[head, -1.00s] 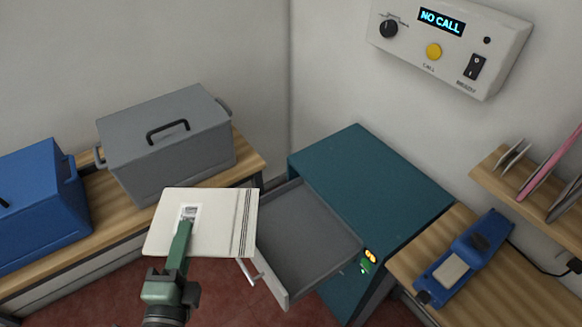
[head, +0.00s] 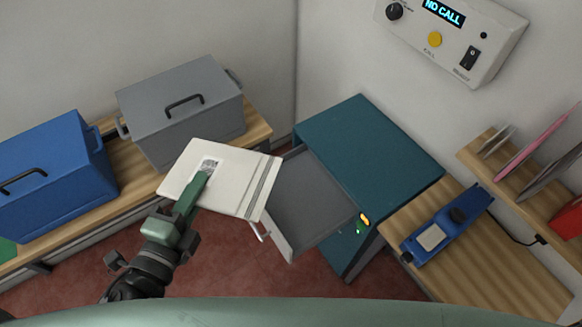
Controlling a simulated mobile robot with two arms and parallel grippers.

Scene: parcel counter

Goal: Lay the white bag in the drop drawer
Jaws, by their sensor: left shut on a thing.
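The white bag (head: 232,187) is flat and pale, with dark stripes near its right end and a label near its left end. My left gripper (head: 203,183) is shut on it and holds it tilted in the air, left of the drawer. The bag's right end overlaps the drawer's left edge in the head view; I cannot tell how high above it is. The drop drawer (head: 310,205) is grey, pulled open from the teal cabinet (head: 375,150), and its visible floor is empty. Its handle (head: 260,233) shows just below the bag. My right gripper is not in view.
A grey lidded box (head: 185,110) and a blue box (head: 55,175) stand on the wooden bench at left. A blue device (head: 447,225) lies on the wooden counter at right, below a shelf with upright envelopes (head: 540,145). A call panel (head: 450,40) hangs on the wall.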

